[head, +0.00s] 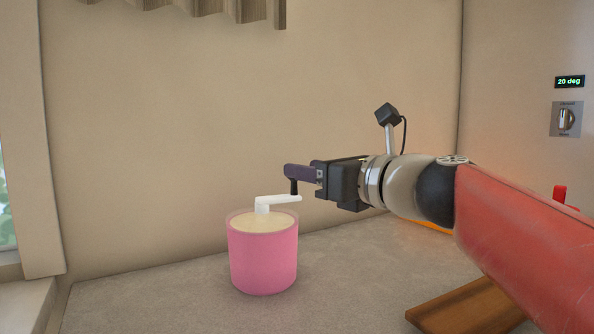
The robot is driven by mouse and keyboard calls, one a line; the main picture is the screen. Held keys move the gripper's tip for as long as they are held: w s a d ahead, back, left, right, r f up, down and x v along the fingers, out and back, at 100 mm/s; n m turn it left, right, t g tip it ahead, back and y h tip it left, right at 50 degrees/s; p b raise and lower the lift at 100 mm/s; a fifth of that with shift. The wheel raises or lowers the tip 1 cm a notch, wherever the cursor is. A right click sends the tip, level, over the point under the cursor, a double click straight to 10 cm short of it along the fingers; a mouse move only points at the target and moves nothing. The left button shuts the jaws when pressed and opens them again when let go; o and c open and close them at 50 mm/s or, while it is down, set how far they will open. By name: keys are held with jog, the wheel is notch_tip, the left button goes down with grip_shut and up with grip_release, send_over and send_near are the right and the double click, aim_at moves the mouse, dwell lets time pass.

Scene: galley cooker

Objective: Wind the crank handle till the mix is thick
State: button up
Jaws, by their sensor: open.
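A pink pot (263,262) stands upright on the counter, with a pale cream mix (272,224) inside near its rim. A white crank handle (277,200) rises from the middle of the mix and bends to the right. A dark upright knob (294,188) shows at the outer end of the crank. My gripper (292,171) comes in from the right, level, with its open jaws at the top of the knob. The fingers hide the knob's upper part, and I cannot tell whether they touch it. How thick the mix is cannot be told.
A wooden board (465,302) lies on the counter at the lower right, partly under my arm. An orange glow (432,227) shows behind my arm. A wall display (569,82) reads 20 deg above a switch (565,119). The counter left of the pot is clear.

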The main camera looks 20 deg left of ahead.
jog(key=v, duration=0.3)
jog(key=shift+s+d, duration=0.15)
jog(key=shift+d, duration=0.2)
jog(key=shift+a+f, duration=0.1)
dwell(0.4)
